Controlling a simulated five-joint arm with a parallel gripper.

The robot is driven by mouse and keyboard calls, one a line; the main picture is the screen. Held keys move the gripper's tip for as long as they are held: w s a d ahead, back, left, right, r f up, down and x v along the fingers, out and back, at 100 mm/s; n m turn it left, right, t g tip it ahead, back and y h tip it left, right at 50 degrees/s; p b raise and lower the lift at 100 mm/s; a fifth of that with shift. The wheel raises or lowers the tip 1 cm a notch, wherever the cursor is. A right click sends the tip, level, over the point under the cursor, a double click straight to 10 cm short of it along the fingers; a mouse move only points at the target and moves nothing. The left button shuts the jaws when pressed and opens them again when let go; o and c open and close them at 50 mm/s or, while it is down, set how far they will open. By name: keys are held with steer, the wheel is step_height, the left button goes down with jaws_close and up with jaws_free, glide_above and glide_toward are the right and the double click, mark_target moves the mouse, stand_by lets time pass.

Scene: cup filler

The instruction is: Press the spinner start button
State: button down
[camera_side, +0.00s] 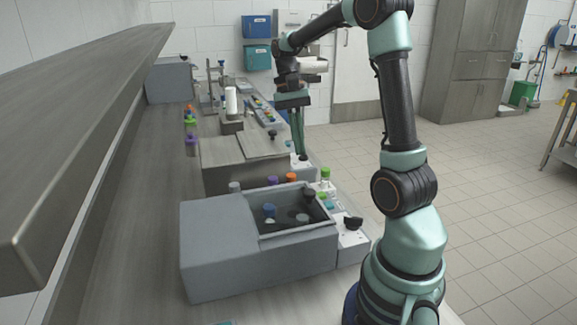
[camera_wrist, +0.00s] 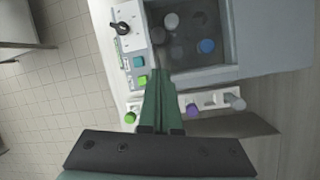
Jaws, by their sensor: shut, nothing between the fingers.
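A grey machine with an open tub (camera_side: 262,232) stands in the foreground; the tub also shows in the wrist view (camera_wrist: 222,75). On its light control panel (camera_side: 352,237) are a green button (camera_side: 322,195), a teal button and a black knob (camera_side: 353,222). In the wrist view the green button (camera_wrist: 142,79) lies just left of my fingertips, with the teal button (camera_wrist: 138,62) and black knob (camera_wrist: 121,28) beyond it. No readable label marks the spinner start button. My gripper (camera_side: 302,155) is shut and empty, pointing down; it also shows in the wrist view (camera_wrist: 160,73). No contact is visible.
A second machine with a flat lid (camera_side: 230,150) stands behind. A long shelf (camera_side: 80,110) overhangs the left side. Open floor lies to the right.

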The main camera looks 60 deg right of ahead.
mark_target(322, 192)
steer(key=s+d+f+m+g+y, duration=0.1)
steer(key=s+d+f+m+y, duration=0.2)
steer(key=d, duration=0.4)
steer(key=shift+s+f+m+g, duration=0.3)
steer(key=shift+s+f+m, duration=0.05)
steer(key=shift+m, duration=0.35)
steer(key=shift+a, duration=0.1)
steer(key=shift+f, duration=4.4)
steer(key=shift+s+f, duration=0.1)
steer(key=shift+f, duration=0.35)
steer(key=shift+f, duration=0.45)
steer(key=shift+r, duration=0.9)
